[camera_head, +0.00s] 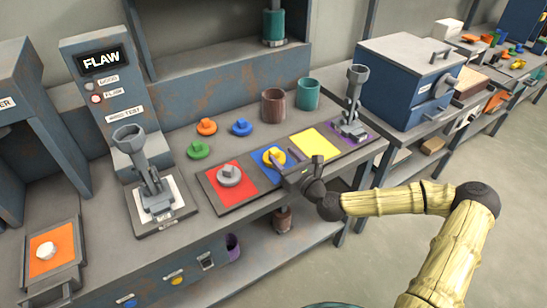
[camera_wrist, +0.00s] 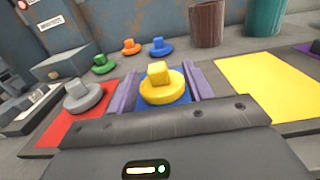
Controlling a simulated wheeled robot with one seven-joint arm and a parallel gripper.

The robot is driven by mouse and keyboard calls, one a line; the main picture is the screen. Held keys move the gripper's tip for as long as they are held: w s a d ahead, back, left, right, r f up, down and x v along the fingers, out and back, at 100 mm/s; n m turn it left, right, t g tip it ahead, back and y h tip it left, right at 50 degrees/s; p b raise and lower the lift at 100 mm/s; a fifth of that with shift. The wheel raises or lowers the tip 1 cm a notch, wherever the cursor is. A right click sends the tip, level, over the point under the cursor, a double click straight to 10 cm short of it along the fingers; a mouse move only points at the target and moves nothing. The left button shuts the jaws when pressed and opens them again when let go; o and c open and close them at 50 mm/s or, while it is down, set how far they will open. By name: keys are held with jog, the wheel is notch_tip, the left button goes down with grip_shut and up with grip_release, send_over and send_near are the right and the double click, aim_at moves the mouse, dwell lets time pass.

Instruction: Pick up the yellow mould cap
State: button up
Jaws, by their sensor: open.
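The yellow mould cap (camera_head: 273,156) is a round disc with a square knob on top. It sits on the blue square (camera_head: 259,165) of the bench tray. In the wrist view the yellow mould cap (camera_wrist: 161,88) is centred, between the two purple fingers of my gripper (camera_wrist: 160,90). The fingers are apart, one on each side of the cap, and I cannot tell whether they touch it. In the head view my gripper (camera_head: 277,161) reaches the cap from the right and partly hides the blue square.
A grey cap (camera_head: 230,175) sits on the red square to the left. The yellow square (camera_head: 314,143) at right is bare. Orange (camera_head: 206,127), blue (camera_head: 241,128) and green (camera_head: 198,150) caps lie behind. Brown (camera_head: 273,106) and teal (camera_head: 307,94) cups stand at the back.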

aim_at(277, 153)
jog(key=x, duration=0.5)
jog(key=shift+s+a+f, duration=0.1)
jog(key=shift+a+f, duration=0.1)
jog(key=shift+a, duration=0.1)
jog(key=shift+c, duration=0.4)
jog(key=c, duration=1)
